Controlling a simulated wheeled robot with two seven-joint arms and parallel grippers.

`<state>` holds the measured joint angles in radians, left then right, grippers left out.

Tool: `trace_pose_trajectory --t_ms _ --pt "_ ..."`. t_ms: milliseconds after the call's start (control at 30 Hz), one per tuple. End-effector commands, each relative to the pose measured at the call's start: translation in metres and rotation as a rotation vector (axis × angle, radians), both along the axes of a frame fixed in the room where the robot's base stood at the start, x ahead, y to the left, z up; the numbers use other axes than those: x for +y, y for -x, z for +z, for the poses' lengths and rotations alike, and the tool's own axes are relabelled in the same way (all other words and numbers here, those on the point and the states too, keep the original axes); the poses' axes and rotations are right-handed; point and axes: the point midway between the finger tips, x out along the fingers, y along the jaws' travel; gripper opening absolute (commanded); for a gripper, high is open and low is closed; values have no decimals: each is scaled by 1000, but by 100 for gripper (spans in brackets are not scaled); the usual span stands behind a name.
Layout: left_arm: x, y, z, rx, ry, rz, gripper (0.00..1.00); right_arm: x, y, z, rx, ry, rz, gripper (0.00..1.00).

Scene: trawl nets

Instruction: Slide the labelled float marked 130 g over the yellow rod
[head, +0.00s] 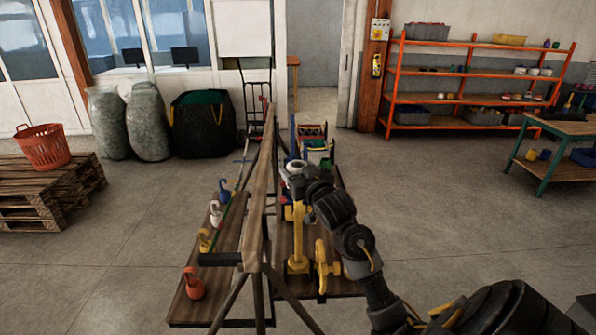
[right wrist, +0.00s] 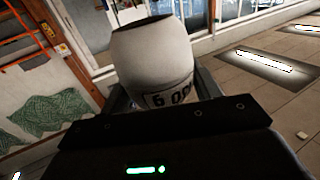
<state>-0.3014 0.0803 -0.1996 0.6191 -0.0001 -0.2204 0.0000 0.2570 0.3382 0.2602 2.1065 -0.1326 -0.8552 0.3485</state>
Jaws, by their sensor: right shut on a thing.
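A white rounded float (right wrist: 155,62) is between the fingers of my right gripper (head: 294,168) and also shows in the head view (head: 295,164). In the right wrist view its label appears upside down and partly hidden; a 0 and what looks like an inverted g can be made out. The float's top has a dark opening. A yellow upright (head: 298,235), which looks like the yellow rod, stands on the right-hand plank below the gripper. Its upper end is hard to make out behind the gripper and other parts. The float appears above it, apart from its visible part. My left gripper is not in view.
A wooden beam (head: 257,190) on trestle legs runs lengthwise left of the gripper. Several hooked weights, including a red one (head: 194,285), stand on the left plank (head: 188,310). Open floor lies right.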

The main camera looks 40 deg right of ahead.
Motion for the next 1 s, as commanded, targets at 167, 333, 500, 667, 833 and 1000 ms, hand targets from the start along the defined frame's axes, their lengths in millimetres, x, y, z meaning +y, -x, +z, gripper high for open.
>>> trace_pose_trajectory --t_ms 167,333,500,667,833,1000 --pt "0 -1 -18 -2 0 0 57 0 0 -16 -1 0 -1 40" --pt "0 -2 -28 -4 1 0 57 0 0 -27 -1 0 -1 40" --pt "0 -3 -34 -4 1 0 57 0 0 -39 0 1 0 40" --pt "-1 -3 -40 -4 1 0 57 0 0 -51 0 0 0 40" --pt "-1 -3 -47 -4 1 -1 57 0 0 -63 -1 -1 0 40" --pt "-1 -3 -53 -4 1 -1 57 0 0 -76 1 1 1 40"
